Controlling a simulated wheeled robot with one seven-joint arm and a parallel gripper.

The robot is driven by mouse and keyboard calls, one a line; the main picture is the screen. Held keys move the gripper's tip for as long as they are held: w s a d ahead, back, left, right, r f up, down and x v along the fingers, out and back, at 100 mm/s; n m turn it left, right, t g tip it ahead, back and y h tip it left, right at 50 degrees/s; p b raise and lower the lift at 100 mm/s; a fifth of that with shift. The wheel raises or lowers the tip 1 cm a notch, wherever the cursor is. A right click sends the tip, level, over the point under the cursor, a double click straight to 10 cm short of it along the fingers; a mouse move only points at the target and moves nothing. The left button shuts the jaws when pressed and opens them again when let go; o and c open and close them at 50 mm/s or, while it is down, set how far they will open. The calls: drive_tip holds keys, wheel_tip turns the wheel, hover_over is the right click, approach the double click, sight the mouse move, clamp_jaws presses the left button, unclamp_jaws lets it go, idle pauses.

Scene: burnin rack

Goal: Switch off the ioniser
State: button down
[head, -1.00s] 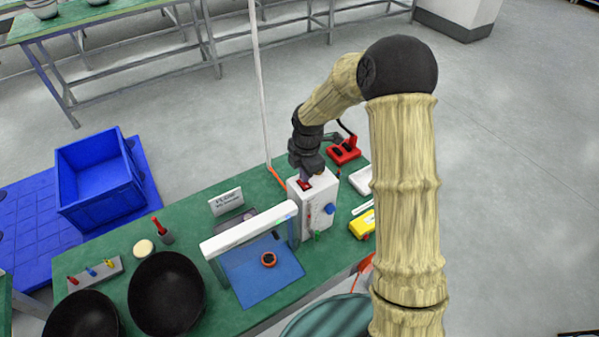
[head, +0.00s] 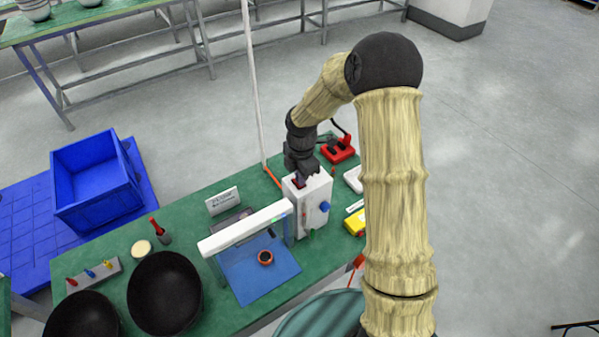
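The ioniser appears as a white box (head: 311,219) at the right end of a white overhead bar (head: 240,231). A blue knob (head: 324,206) is on the box's side. A red switch (head: 298,183) is on its top, partly covered by my gripper. The bar stands over a blue mat (head: 262,284), and a small green light shows near its right end. My gripper (head: 307,173) points down at the top of the box, close beside the red switch. I cannot tell whether it touches the switch or whether its fingers are open.
The green bench (head: 232,318) also holds two black bowls (head: 165,295), a small sign (head: 222,201), a red power strip (head: 338,150) and a yellow device (head: 355,223). A thin white pole (head: 252,90) rises behind the box. A blue crate (head: 95,180) stands at left.

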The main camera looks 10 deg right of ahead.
drive_tip(key=shift+s+f, duration=0.25)
drive_tip(key=shift+w+r+p, duration=0.1)
drive_tip(key=shift+r+p, duration=0.3)
drive_tip(key=shift+p, duration=0.05)
wheel_tip(320, 180, up, 4)
drive_tip(key=p, duration=0.3)
drive_tip(key=shift+f, duration=0.1)
drive_tip(key=shift+w+r, duration=0.2)
wheel_tip(320, 180, up, 10)
drive_tip(key=b, duration=0.3)
drive_tip(key=shift+s+f, duration=0.25)
drive_tip(key=shift+s, duration=0.05)
drive_tip(key=shift+d, duration=0.1)
